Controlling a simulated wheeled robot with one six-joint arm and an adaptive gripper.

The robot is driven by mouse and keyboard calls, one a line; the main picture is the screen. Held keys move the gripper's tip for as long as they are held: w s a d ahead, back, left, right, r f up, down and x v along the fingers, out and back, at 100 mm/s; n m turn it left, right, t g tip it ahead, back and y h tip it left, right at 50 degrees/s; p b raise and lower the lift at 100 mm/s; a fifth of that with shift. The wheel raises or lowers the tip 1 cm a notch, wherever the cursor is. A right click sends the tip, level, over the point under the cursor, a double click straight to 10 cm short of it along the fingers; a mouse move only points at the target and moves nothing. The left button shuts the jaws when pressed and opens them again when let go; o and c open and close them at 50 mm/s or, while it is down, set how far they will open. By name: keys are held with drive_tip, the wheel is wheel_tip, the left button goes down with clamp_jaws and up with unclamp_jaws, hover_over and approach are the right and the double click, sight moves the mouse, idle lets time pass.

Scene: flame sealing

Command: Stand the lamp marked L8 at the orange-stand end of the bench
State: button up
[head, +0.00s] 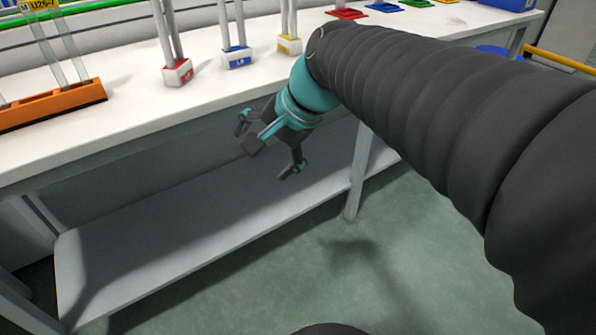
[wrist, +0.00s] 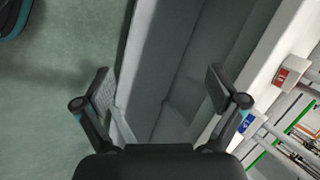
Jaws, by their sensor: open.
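The lamp with the blue base (head: 238,62) stands upright near the front of the white bench (head: 140,118); its label appears to read L8. A red-based lamp (head: 177,75) stands left of it and a yellow-based lamp (head: 289,45) right of it. Their tops are cut off. The orange stand (head: 55,108) is at the bench's left end. My gripper (head: 264,148) is open and empty, below and in front of the bench top's front edge. In the wrist view my gripper (wrist: 158,73) has spread fingers, with the blue base (wrist: 247,124) beyond the right one.
Bare bench top lies between the orange stand and the red-based lamp. The orange stand holds clear tubes with a yellow tag (head: 40,5). Red (head: 347,13), blue (head: 384,7) and green (head: 418,3) pads lie farther right. A lower shelf (head: 190,225) runs under the bench.

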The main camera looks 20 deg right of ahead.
drive_tip(key=s+d+f+n+h, duration=0.4)
drive_tip(key=s+d+f+n, duration=0.2)
drive_tip(key=s+n, duration=0.3)
drive_tip(key=shift+s+f+n+t, duration=0.3)
drive_tip(key=shift+s+f+n, duration=0.1)
drive_tip(key=shift+s+f, duration=0.55)
